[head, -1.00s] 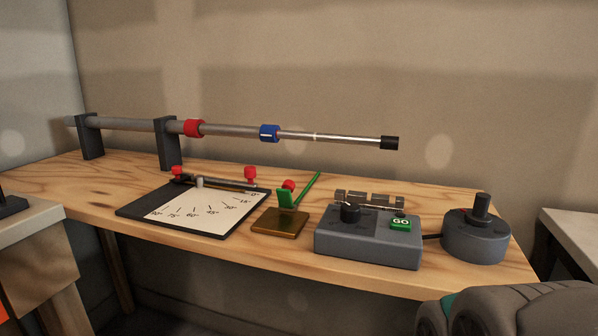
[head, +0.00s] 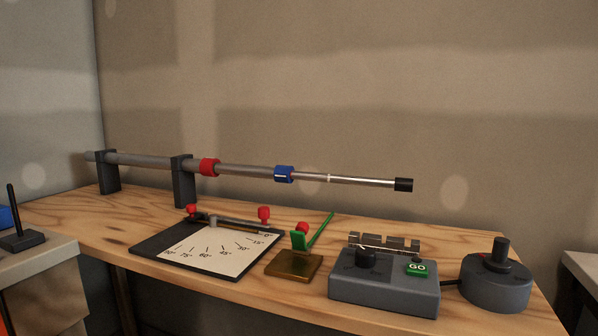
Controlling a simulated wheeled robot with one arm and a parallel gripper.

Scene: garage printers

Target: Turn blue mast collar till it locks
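The blue mast collar (head: 284,174) sits around a grey telescoping mast (head: 240,169), where the thicker tube meets a thinner shiny section. A light mark shows on the collar; I cannot tell whether it is locked. A red collar (head: 209,167) sits further left on the same mast. The mast lies nearly level, held by two dark upright brackets (head: 183,181) at its left part, and ends in a black cap (head: 403,185). Its right end hangs free above the bench. My gripper is not in view.
On the wooden bench (head: 75,213) below the mast stand an angle board (head: 210,247), a brass block with a green lever (head: 293,265), a grey box with a GO button (head: 385,290) and a round grey knob unit (head: 495,283). The wall is close behind.

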